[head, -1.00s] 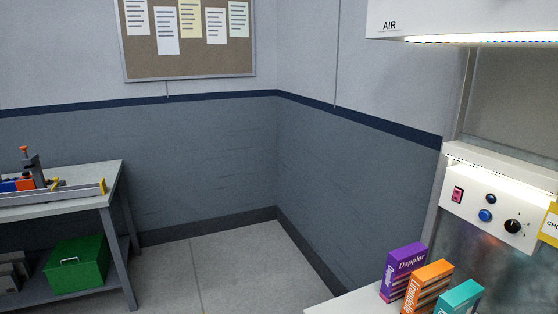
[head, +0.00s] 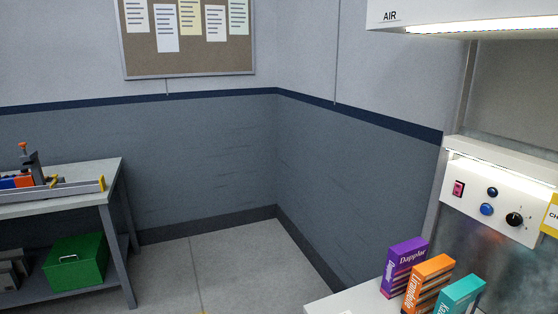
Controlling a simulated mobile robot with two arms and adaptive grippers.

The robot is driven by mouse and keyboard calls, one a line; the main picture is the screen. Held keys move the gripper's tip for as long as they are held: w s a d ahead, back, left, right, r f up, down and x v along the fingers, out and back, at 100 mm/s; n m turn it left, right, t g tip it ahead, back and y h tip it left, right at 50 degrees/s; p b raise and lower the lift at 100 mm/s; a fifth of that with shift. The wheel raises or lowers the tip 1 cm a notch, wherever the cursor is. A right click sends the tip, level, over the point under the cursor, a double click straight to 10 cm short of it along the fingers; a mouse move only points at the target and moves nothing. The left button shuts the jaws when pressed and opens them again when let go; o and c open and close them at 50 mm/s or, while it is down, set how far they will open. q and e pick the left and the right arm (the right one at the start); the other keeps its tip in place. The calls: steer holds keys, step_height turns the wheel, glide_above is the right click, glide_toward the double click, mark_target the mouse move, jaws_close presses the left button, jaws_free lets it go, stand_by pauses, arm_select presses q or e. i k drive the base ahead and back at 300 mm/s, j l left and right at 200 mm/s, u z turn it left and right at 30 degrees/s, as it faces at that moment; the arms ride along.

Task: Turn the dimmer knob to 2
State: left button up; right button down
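A black round dimmer knob (head: 514,219) sits on the white control panel (head: 470,208) of the hood at the right of the head view. Small dial marks show around it, too small to read. Neither of my grippers is in view.
Purple (head: 404,267), orange (head: 428,283) and teal (head: 461,295) boxes stand on a white surface below the panel. A yellow sign (head: 551,214) is right of the knob. A workbench (head: 75,185) with a green box (head: 76,261) stands left. The middle floor is clear.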

mark_target(514, 219)
steer(key=z, duration=1.25)
